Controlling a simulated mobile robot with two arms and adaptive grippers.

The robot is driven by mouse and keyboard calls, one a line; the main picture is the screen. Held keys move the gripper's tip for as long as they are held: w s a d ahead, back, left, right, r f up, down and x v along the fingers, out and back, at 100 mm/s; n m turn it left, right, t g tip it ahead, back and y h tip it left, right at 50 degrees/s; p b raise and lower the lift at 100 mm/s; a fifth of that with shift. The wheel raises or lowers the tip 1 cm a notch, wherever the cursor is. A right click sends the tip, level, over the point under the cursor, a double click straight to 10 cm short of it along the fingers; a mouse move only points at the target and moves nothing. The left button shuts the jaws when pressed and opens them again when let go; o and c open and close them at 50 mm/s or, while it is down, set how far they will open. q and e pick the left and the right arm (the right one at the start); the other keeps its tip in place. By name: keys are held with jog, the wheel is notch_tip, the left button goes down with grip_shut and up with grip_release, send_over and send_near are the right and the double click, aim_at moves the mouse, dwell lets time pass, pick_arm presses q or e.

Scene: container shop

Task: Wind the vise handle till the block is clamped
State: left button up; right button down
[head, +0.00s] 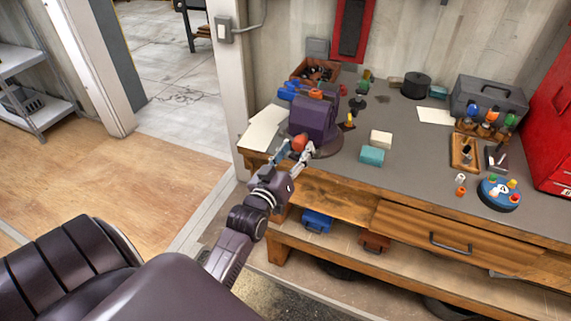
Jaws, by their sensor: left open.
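The purple vise (315,118) stands on a round base near the left end of the workbench. A round orange knob (299,142) on its near side looks like the end of its handle. My left gripper (297,151) is open at this knob, with one finger on each side of it; contact cannot be told. A small orange piece (315,93) shows at the top of the vise; I cannot tell whether it is the block or whether the jaws touch it. My right gripper is out of view.
The workbench (415,175) also bears a teal block (372,156), a cream block (381,138), papers, a black pot (416,85), a grey toolbox (488,98) and a blue round holder (499,194). A red cabinet (556,130) stands at right. The floor at left is clear.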

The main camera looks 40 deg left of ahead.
pick_arm(q)
jog(key=v, duration=0.9)
jog(key=shift+s, duration=0.2)
jog(key=s+d+f+m+g+h+b, duration=0.1)
jog(key=s+d+f+g, duration=0.2)
jog(key=f, duration=1)
jog(key=s+d+f+m+g+h+b, duration=0.1)
jog(key=s+d+f+m+g, duration=0.15)
jog(key=f, duration=0.95)
jog(key=s+d+f+g+h, duration=0.1)
jog(key=s+d+f+g, duration=0.2)
jog(key=f, duration=1)
jog(key=s+d+f+m+g+h+b, duration=0.1)
jog(key=s+d+f+m+g, duration=0.25)
jog(key=s+f, duration=0.95)
jog(key=s+f+m+g, duration=0.1)
jog(key=s+f+g, duration=0.1)
jog(key=s+f, duration=0.3)
jog(key=s+f+g+b, duration=0.1)
jog(key=s+f, duration=0.4)
jog(key=s, duration=0.9)
jog(key=shift+a+f+m+g, duration=0.3)
jog(key=shift+a+m+g, duration=0.1)
jog(key=shift+g, duration=0.3)
